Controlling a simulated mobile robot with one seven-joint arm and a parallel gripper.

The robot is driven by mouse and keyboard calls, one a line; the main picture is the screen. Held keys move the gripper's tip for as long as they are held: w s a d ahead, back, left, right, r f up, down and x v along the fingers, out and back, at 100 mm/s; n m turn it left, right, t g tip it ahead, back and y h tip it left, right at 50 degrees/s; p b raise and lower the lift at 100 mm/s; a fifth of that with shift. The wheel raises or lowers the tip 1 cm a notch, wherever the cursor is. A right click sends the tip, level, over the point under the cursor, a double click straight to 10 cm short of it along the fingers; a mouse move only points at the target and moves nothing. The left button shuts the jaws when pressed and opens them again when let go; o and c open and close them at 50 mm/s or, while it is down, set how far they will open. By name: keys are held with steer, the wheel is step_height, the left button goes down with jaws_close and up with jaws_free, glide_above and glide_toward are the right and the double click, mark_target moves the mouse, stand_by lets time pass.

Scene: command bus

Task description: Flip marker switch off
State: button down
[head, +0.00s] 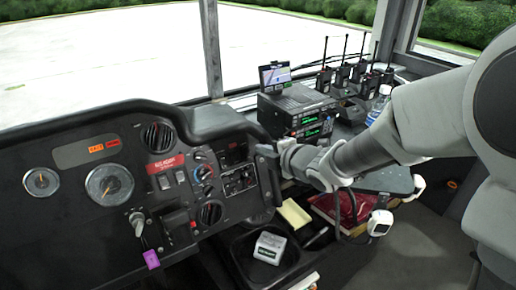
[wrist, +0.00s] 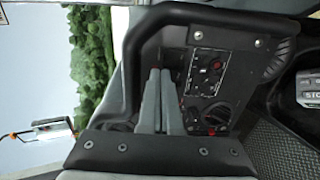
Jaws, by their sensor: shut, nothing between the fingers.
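The dashboard switch panel (head: 238,180) is right of the steering-side gauges, with small toggles inside a white outline. In the wrist view the outlined toggle panel (wrist: 208,72) shows turned sideways, with red-marked controls. I cannot read the labels, so I cannot tell which one is the marker switch or how it is set. My gripper (head: 268,170) is close to the right edge of this panel. In the wrist view my gripper (wrist: 160,70) is shut and empty, its two grey fingers together beside the outlined panel. I cannot tell whether the fingertips touch anything.
A black curved bar (wrist: 190,14) borders the panel in the wrist view. Two rocker switches (head: 172,179) sit under a red label (head: 166,165). A radio (head: 298,118) and several handhelds stand behind my arm.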

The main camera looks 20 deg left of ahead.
steer(key=p+v, duration=0.1)
steer(key=v, duration=0.5)
steer(key=shift+d+r, duration=0.15)
steer(key=shift+r, duration=0.25)
steer(key=s+d+r+m+t+h, duration=0.1)
steer(key=d+r+m+h, duration=0.25)
steer(key=d+m, duration=0.45)
steer(key=s+d+r+m+t+h, duration=0.15)
steer(key=d+m+h, duration=0.4)
steer(key=d, duration=0.55)
steer(key=s+d+m+g+h, duration=0.1)
steer(key=s+d+m+g, duration=0.25)
steer(key=s+m, duration=0.45)
steer(key=s+d+m+g, duration=0.2)
steer(key=s+d+m, duration=0.3)
steer(key=s, duration=0.5)
step_height(320, 180, up, 18)
steer(key=s+a+m+p, duration=0.1)
steer(key=p, duration=1.8)
